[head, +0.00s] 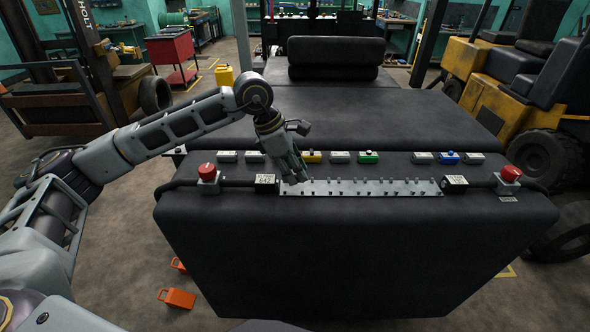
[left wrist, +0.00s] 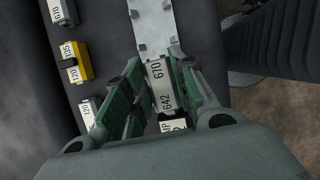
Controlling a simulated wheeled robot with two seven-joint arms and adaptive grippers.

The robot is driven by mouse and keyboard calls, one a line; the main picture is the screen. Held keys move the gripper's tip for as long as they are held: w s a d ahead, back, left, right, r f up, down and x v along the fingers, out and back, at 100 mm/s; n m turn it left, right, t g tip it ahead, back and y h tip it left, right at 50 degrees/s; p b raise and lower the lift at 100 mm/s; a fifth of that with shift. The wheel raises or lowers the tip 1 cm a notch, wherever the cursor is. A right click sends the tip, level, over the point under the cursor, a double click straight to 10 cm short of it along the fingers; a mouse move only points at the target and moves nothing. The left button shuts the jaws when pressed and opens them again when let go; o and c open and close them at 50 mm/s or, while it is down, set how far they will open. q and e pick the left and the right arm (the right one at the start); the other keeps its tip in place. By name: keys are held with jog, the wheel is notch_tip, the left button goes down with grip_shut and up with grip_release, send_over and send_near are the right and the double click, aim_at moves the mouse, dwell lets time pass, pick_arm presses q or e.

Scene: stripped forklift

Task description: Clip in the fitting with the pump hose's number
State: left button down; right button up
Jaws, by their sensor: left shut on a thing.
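My left gripper (head: 293,177) points down at the left end of the pale studded rail (head: 360,188). In the head view that tag (head: 265,180) sits on the left black hose (head: 235,182). My right gripper is not in view.
Behind the rail stand a yellow fitting (head: 312,156), a green one (head: 368,157), a blue one (head: 447,157) and several grey ones (head: 340,156). Red knobs stand left (head: 207,173) and right (head: 510,173). Another tag (head: 455,182) marks the right hose. The dark front surface is clear.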

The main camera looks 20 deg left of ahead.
pick_arm(q)
jog(key=shift+f+b, duration=0.15)
jog(key=shift+b, duration=0.15)
jog(key=shift+f+b, duration=0.2)
jog(key=shift+b, duration=0.25)
dwell(1.1)
jog(key=shift+f+b, duration=0.9)
jog(key=shift+f, duration=0.05)
dwell(0.9)
jog(key=c, duration=1.1)
grip_release()
jog(key=shift+r, duration=0.1)
jog(key=shift+v, duration=5.9)
